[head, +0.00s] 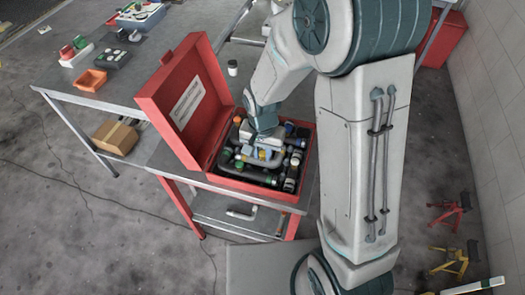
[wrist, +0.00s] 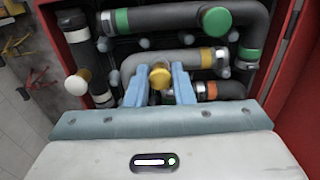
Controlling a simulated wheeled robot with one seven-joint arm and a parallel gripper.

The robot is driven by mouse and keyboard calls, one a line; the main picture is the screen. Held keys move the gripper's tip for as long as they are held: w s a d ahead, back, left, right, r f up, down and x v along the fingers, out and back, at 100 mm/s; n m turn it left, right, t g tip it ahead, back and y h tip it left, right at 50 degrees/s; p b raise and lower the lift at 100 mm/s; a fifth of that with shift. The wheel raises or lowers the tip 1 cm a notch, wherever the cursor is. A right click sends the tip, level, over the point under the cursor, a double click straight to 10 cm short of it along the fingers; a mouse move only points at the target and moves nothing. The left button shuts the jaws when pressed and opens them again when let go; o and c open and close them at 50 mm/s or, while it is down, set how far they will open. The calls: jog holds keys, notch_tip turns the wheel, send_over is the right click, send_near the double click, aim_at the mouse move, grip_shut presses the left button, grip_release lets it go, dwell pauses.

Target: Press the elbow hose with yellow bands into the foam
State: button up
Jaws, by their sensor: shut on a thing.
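The elbow hose with yellow bands (wrist: 184,60) is light grey. In the wrist view it runs across the middle, with a yellow band near its right end. A yellow knob (wrist: 160,75) sits on it between the two blue fingers. My gripper (wrist: 158,84) is shut on the hose at this knob. In the head view my gripper (head: 264,138) points down into the open red case (head: 243,180), low among the hoses. The foam (wrist: 117,48) is dark and mostly covered. I cannot tell whether the hose is fully seated in it.
A green-banded hose (wrist: 165,19), a white-banded hose (wrist: 80,50) and an orange-banded hose (wrist: 230,90) lie close around. The case lid (head: 185,95) stands open at left. A grey table (head: 135,80) holds an orange bin (head: 92,80).

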jog(key=o, duration=1)
notch_tip(320, 180, up, 14)
jog(key=shift+f, duration=0.1)
jog(key=s+d+r+n+t, duration=0.1)
jog(key=s+d, duration=0.3)
jog(key=s+d+r+n+t, duration=0.1)
jog(key=s+d+r, duration=0.1)
jog(key=s+d, duration=0.2)
jog(key=s+d+r+n+t, duration=0.1)
jog(key=s+d+n, duration=0.1)
jog(key=s+d, duration=0.2)
jog(key=shift+s+r, duration=0.25)
jog(key=shift+r, duration=0.05)
